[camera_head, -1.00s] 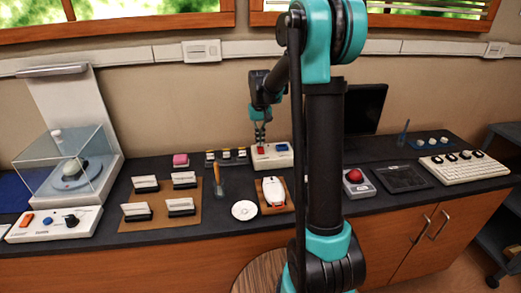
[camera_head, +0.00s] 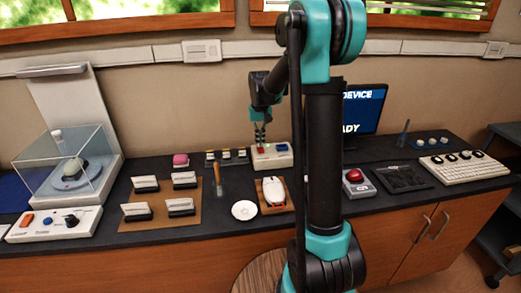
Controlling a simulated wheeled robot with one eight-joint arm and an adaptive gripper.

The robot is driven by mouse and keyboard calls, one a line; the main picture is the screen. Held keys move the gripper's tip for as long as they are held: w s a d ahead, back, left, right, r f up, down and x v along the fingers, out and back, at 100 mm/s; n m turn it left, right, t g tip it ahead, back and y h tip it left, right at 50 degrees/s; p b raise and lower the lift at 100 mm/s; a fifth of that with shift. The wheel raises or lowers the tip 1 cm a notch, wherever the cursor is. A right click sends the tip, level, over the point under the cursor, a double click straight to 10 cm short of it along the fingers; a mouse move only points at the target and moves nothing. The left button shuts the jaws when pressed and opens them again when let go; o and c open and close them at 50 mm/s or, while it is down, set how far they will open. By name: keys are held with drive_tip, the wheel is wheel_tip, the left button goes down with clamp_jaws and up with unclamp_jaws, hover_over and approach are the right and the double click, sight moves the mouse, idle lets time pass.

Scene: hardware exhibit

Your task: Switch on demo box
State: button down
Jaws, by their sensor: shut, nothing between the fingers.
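The demo box, a small white box (camera_head: 284,161) with a red switch (camera_head: 261,150) on its left and a blue part on its right, stands at the back of the counter. My gripper (camera_head: 260,144) is shut and empty, pointing down at the red switch. Its fingertips are at the switch and partly cover it; I cannot tell whether they touch. A small green spot shows on the box beside the fingers. The monitor (camera_head: 364,110) behind my arm is lit blue with white text, of which "DEVICE" and "ADY" can be read.
A white mouse-like device (camera_head: 274,190) on a brown board and a white disc (camera_head: 244,210) lie in front of the box. A red button box (camera_head: 356,183) stands to the right. A glass-covered device (camera_head: 70,165) stands at the far left.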

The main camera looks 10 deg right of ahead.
drive_tip(key=shift+r, duration=3.15)
